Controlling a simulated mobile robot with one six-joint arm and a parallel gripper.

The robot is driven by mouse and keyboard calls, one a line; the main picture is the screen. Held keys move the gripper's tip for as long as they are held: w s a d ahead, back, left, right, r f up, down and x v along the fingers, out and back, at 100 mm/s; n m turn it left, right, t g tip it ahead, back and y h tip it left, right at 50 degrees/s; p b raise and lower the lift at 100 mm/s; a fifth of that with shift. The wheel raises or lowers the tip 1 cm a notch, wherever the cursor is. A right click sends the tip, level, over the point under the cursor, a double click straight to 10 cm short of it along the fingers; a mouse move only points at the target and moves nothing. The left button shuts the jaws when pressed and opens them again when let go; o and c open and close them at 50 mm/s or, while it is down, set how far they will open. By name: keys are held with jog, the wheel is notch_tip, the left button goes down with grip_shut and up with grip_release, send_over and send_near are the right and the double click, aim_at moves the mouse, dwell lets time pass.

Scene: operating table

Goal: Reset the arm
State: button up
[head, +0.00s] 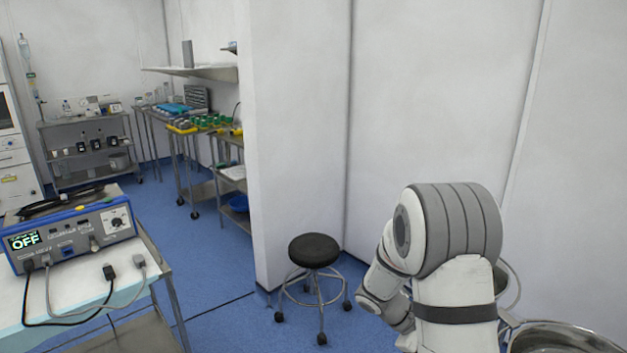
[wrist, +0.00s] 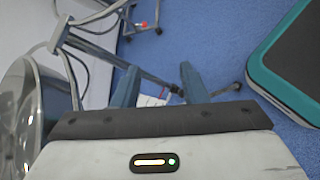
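My arm (head: 445,265) shows at the lower right of the head view, bent at a thick white and grey joint. My gripper is not clearly visible there. In the wrist view my gripper (wrist: 160,85) has its two blue-grey fingers apart with nothing held between them. Past the fingers lie the blue floor and a small white label-like patch (wrist: 150,100), too small to make out.
A metal basin (head: 565,340) stands close beside my arm; a shiny metal bowl also shows in the wrist view (wrist: 22,110). A black stool (head: 314,250) stands left of the arm. A cart (head: 150,285) carries a device marked OFF (head: 70,235). A teal-edged black object (wrist: 295,60) is at right.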

jog(key=s+a+r+m+t+y+p, duration=0.3)
jog(key=s+a+r+y, duration=0.2)
jog(key=r, duration=0.5)
jog(key=s+a+r+m+t+y+p, duration=0.3)
jog(key=s+a+r+m+y+p, duration=0.1)
jog(key=s+a+r, duration=0.5)
notch_tip(320, 180, up, 2)
jog(key=shift+s+a+m+y, duration=0.3)
jog(key=shift+s+y, duration=0.2)
jog(key=shift+s, duration=0.4)
dwell(0.8)
